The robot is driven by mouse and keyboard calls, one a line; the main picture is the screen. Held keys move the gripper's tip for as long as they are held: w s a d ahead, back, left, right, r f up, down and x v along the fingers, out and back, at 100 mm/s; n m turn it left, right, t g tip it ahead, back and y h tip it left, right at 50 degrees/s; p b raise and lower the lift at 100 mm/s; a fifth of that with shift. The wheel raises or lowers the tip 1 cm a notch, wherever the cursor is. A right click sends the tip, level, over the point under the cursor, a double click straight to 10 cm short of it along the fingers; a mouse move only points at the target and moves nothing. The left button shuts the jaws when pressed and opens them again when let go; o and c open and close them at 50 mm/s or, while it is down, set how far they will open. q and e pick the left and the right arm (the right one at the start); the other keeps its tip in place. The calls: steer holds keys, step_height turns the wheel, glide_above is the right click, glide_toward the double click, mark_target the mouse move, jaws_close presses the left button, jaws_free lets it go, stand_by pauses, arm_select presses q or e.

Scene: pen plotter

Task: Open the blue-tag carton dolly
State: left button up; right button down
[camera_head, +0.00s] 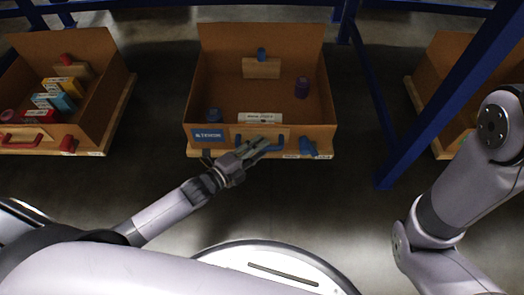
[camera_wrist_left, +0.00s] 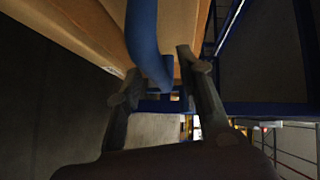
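The blue-tag carton dolly (camera_head: 225,146) stands in the middle of the head view, an open cardboard box on a low wooden base. A blue tag (camera_head: 208,135) is on its front left, and a blue handle (camera_head: 272,147) is on its front. My left gripper (camera_head: 258,144) is at this handle. In the left wrist view the blue handle (camera_wrist_left: 148,45) runs between the two spread fingers of my left gripper (camera_wrist_left: 155,75); I see no clear grip on it. My right arm shows at the right, its gripper out of view.
A red-handled carton (camera_head: 100,108) with several small boxes stands at the left. Another carton (camera_head: 447,65) stands at the right behind a blue post (camera_head: 415,125). Bare floor lies in front.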

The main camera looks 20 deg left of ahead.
arm_select(q)
steer(key=shift+x, duration=0.85)
steer(key=shift+c, duration=0.2)
jaws_close()
